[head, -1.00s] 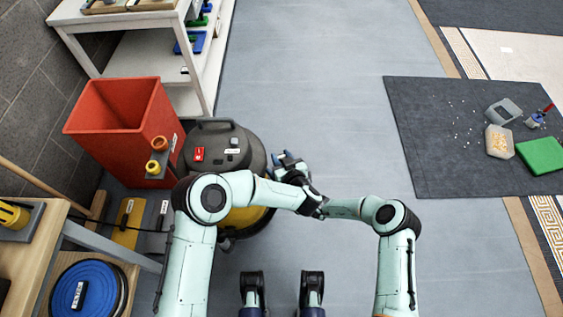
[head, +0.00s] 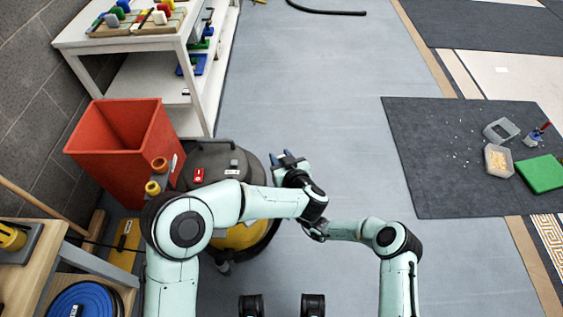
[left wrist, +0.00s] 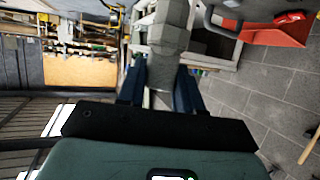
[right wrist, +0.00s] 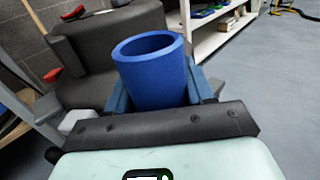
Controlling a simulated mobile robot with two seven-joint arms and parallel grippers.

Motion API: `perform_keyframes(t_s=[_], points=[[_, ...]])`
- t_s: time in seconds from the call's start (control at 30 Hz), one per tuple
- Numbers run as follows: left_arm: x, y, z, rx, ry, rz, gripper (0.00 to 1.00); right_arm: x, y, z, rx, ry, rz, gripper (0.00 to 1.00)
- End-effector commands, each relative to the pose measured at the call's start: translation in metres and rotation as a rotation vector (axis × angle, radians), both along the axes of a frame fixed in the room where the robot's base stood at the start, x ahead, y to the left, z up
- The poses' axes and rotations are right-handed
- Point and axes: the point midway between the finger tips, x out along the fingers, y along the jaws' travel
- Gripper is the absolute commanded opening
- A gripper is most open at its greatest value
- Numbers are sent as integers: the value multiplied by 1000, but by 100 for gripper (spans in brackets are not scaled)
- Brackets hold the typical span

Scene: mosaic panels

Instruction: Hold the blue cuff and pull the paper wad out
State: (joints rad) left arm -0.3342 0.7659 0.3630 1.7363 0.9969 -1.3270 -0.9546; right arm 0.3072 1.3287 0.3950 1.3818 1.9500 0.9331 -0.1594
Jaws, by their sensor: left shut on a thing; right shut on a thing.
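The blue cuff (right wrist: 152,72) is a short open tube between the fingers of my right gripper (right wrist: 163,84), which is shut on it. Its open end faces up in the right wrist view, and no wad shows in the visible part of its mouth. A grey faceted lump, which looks like the paper wad (left wrist: 168,36), is between the fingers of my left gripper (left wrist: 162,74), which is shut on it. My left gripper also shows in the head view (head: 288,160), beside the vacuum cleaner. The left arm hides the right gripper and the cuff there.
A dark vacuum cleaner (head: 212,158) stands next to a red bin (head: 118,150) at left. A white shelf unit (head: 190,72) stands behind. A dark mat (head: 440,150) at right holds containers and a green block (head: 541,174). The grey floor (head: 310,80) between is open.

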Motion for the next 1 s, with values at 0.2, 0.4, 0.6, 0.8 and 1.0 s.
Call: perform_keyframes(t_s=[0.2,0.4,0.6,0.8,1.0], points=[[0,0,12,-1,-2,-1,7,0,0,1,1,-1,0,18],[0,-1,22,-1,-2,-1,7,0,0,1,1,-1,0,18],[0,0,32,-1,-1,-1,7,0,0,1,1,-1,0,18],[0,-1,41,-1,-2,-1,7,0,0,1,1,-1,0,18],[0,0,44,-1,-1,-1,7,0,0,1,1,-1,0,18]])
